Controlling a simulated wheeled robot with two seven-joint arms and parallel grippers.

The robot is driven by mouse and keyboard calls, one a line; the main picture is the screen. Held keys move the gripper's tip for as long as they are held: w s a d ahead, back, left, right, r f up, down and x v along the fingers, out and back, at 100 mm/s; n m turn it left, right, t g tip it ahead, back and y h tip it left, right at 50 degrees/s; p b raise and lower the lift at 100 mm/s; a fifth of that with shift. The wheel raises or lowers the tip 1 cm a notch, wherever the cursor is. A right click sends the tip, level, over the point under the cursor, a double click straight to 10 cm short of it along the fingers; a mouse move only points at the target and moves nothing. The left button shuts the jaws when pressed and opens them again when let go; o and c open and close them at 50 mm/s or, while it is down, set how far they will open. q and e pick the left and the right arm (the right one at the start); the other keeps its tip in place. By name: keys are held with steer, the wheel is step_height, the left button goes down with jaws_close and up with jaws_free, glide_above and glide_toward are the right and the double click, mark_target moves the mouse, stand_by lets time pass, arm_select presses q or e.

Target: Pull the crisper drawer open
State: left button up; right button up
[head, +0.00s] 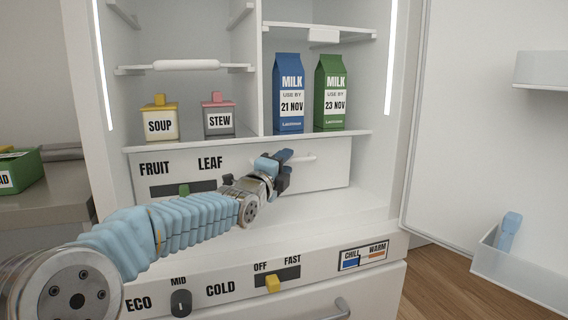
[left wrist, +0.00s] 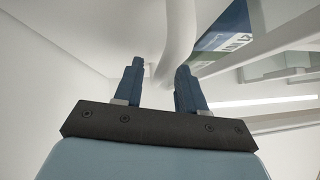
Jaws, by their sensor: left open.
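The crisper drawer (head: 325,176) is a white front under the fridge's lower shelf, marked FRUIT and LEAF, and it looks shut. Its white bar handle (head: 306,158) is partly hidden behind my left gripper (head: 281,160). In the left wrist view my left gripper (left wrist: 161,82) has its blue fingers apart. The white handle bar (left wrist: 178,40) shows there between and beyond the fingertips, closer to the right finger. I cannot tell whether it touches a finger. My right gripper is in neither view.
Above the drawer stand a SOUP tub (head: 159,122), a STEW tub (head: 219,119), a blue milk carton (head: 289,95) and a green one (head: 330,95). A control panel (head: 225,285) lies below. The fridge door (head: 450,130) stands open at right.

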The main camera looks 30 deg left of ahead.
arm_select(q)
jaws_close()
steer(key=shift+d+f, duration=0.1)
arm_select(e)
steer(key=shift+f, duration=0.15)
